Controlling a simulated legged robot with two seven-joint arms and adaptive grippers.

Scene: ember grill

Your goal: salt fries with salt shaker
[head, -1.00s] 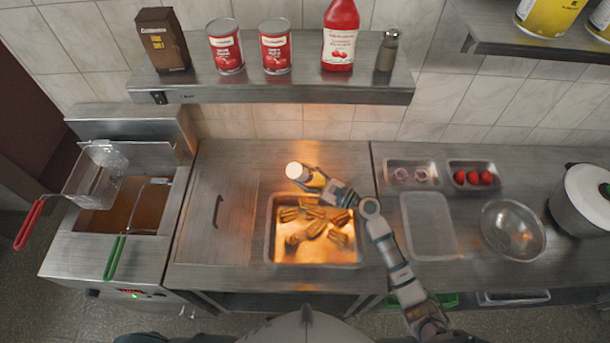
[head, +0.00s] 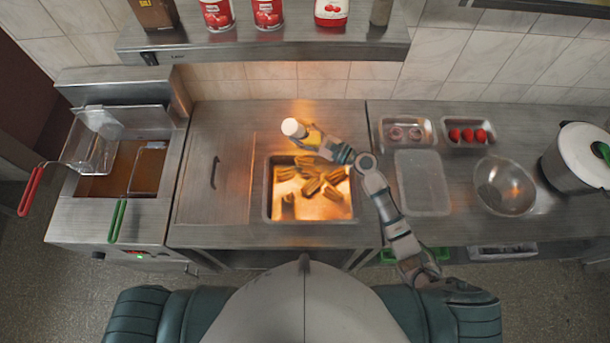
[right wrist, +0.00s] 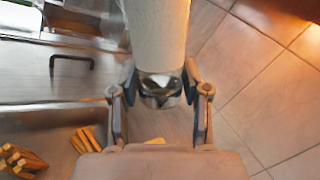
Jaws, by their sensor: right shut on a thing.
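The salt shaker (right wrist: 158,35) is held in my right gripper (right wrist: 160,92). It has a pale body and a shiny metal end between the fingers. In the head view, the shaker (head: 293,128) shows as a white round end, with my right gripper (head: 313,141) beside it. Both are above the back edge of the fries tray (head: 268,200). Several bundles of golden fries (head: 311,183) lie spread in this warmly lit metal tray. Some fries (right wrist: 22,160) also show at the lower left of the right wrist view. My left gripper is in neither view.
A fryer (head: 105,222) with two baskets stands at the left. Cans and bottles line the shelf (head: 270,50) above the back. Right of the tray are a clear bin (head: 422,205), small trays, a bowl (head: 504,184) and a pot (head: 578,165).

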